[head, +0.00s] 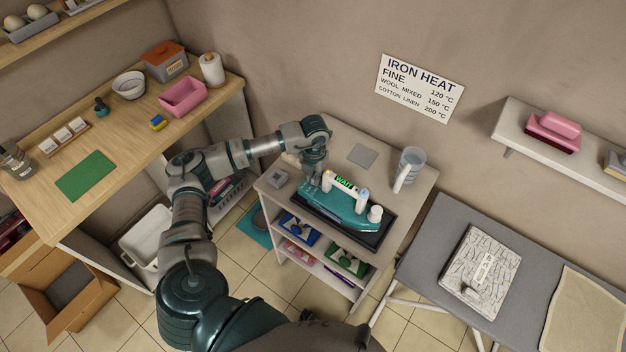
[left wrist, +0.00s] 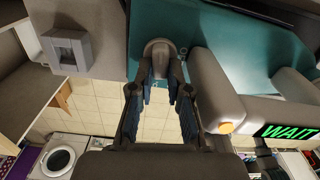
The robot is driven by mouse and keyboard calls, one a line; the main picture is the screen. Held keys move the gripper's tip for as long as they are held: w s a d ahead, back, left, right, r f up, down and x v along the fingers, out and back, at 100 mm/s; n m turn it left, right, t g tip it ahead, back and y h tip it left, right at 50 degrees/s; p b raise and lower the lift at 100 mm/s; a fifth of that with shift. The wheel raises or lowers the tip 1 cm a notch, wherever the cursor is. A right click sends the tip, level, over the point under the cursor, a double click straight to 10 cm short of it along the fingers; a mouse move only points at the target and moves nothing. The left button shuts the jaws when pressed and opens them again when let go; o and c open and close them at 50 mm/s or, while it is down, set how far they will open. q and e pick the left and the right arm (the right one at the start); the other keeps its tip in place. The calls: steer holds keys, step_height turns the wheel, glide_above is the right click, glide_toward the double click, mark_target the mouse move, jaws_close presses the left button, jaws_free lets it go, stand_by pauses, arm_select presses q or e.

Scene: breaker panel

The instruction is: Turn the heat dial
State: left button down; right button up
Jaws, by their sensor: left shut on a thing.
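The teal iron (head: 350,207) sits on a dark tray (head: 376,238) on top of the small cart. Its green display reading WAIT (head: 345,183) also shows in the left wrist view (left wrist: 288,131). The rounded grey heat dial (left wrist: 158,46) stands at the iron's edge in the left wrist view. My left gripper (left wrist: 160,78) has its two fingertips on either side of the dial and is shut on it. In the head view my left gripper (head: 312,178) reaches down at the iron's left end, hiding the dial. My right gripper is not in view.
A grey box (head: 278,178) and a jug (head: 409,168) stand on the cart (head: 420,185). An IRON HEAT sign (head: 420,88) hangs on the wall behind. An ironing board (head: 415,260) with folded cloth stands right; a wooden counter (head: 120,150) with small items stands left.

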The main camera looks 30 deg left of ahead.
arm_select(q)
steer(key=m, duration=0.1)
steer(key=m+b, duration=0.1)
steer(key=m, duration=0.1)
steer(key=m+b, duration=0.1)
steer(key=shift+w+d+f+m, duration=0.1)
steer(key=shift+d+f+m, duration=0.1)
steer(key=shift+f+m, duration=0.1)
steer(key=shift+m+b, duration=0.9)
steer(key=shift+m, duration=0.5)
steer(key=c, duration=1.1)
jaws_free()
steer(key=shift+d+r, duration=0.1)
steer(key=shift+r, duration=0.1)
steer(key=shift+w, duration=0.1)
steer(key=shift+a, duration=0.2)
